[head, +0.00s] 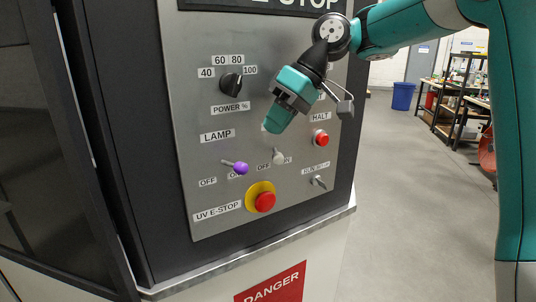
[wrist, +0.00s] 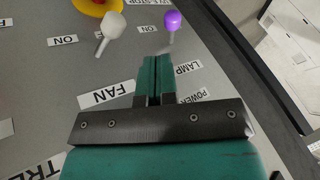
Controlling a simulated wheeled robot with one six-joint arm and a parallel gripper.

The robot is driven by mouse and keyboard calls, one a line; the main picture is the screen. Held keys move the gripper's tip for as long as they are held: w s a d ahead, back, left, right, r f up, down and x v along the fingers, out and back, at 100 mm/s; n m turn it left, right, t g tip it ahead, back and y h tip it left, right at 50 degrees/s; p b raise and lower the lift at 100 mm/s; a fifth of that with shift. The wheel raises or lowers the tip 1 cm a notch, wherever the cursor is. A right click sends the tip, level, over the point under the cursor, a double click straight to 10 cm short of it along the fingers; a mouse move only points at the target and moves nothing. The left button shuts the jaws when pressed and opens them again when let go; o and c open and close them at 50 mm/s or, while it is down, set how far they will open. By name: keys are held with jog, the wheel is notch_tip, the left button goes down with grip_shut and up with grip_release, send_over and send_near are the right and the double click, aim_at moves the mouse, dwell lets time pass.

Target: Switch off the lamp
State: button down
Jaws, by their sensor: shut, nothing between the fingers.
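The lamp switch is a toggle with a purple tip (head: 240,168) below the LAMP label (head: 217,135) on the grey panel. Its lever points right, over the ON label; the OFF label (head: 207,182) is to its left. In the wrist view the purple tip (wrist: 172,20) shows at the top, just beyond my fingertips. My gripper (head: 277,122) is shut and empty, in front of the panel, above and right of the lamp switch and apart from it. Its shut teal fingers (wrist: 156,64) also show in the wrist view.
A pale-tipped fan toggle (head: 278,157) is right of the lamp switch. A red emergency-stop button (head: 265,202) on yellow is below. A black power knob (head: 231,82) is above, a red HALT button (head: 320,139) at right and a small switch (head: 318,182) at lower right.

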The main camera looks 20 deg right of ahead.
aim_at(255, 154)
jog(key=x, duration=0.7)
jog(key=shift+a+f, duration=0.1)
jog(key=shift+f, duration=0.1)
